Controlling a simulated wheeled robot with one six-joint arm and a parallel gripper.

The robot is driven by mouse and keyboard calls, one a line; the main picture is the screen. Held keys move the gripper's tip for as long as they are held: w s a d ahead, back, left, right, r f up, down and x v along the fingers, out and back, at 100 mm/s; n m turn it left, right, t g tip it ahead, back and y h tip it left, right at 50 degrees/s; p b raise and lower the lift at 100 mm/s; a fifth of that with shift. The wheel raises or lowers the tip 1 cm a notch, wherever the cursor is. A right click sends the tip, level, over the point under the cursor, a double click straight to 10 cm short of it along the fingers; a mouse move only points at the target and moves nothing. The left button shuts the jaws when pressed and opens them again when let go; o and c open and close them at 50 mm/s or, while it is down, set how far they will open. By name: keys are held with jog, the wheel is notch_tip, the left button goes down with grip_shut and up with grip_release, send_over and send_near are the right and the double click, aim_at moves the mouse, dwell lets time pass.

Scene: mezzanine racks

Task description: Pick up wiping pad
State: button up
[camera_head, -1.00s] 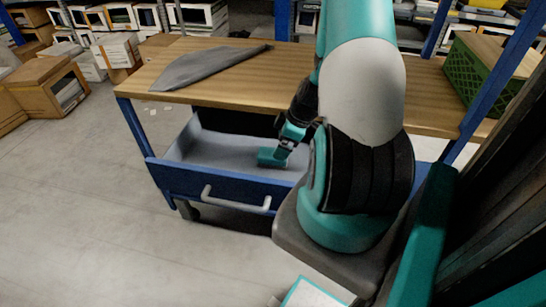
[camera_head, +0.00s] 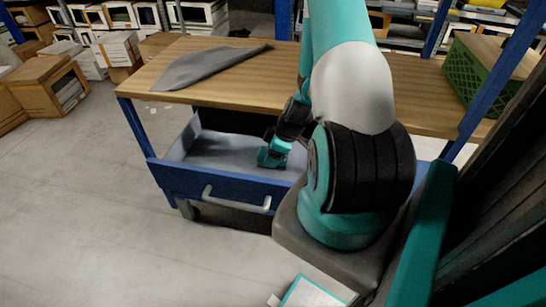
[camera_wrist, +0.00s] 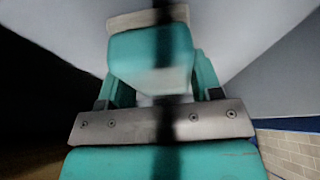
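The wiping pad is a teal block with a pale beige edge. It fills the upper middle of the wrist view (camera_wrist: 150,52). In the head view, a small teal shape low in the open drawer (camera_head: 232,184) is at the end of my arm, where pad and gripper cannot be clearly told apart. My gripper (camera_head: 273,153) reaches down into the drawer's right part. In the wrist view, its teal fingers (camera_wrist: 160,88) stand on either side of the pad; whether they press on it is unclear. A dark blurred vertical band crosses the pad and the palm.
The wooden tabletop (camera_head: 300,88) lies above the drawer, with a grey cloth (camera_head: 205,66) at its left. A green crate (camera_head: 482,74) stands at the right beside a blue post (camera_head: 500,80). Boxes (camera_head: 48,88) stand at the far left. The floor (camera_head: 80,220) at the left front is clear.

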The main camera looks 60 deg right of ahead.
jog(key=shift+c, duration=0.3)
notch_tip(320, 180, up, 20)
dwell(0.4)
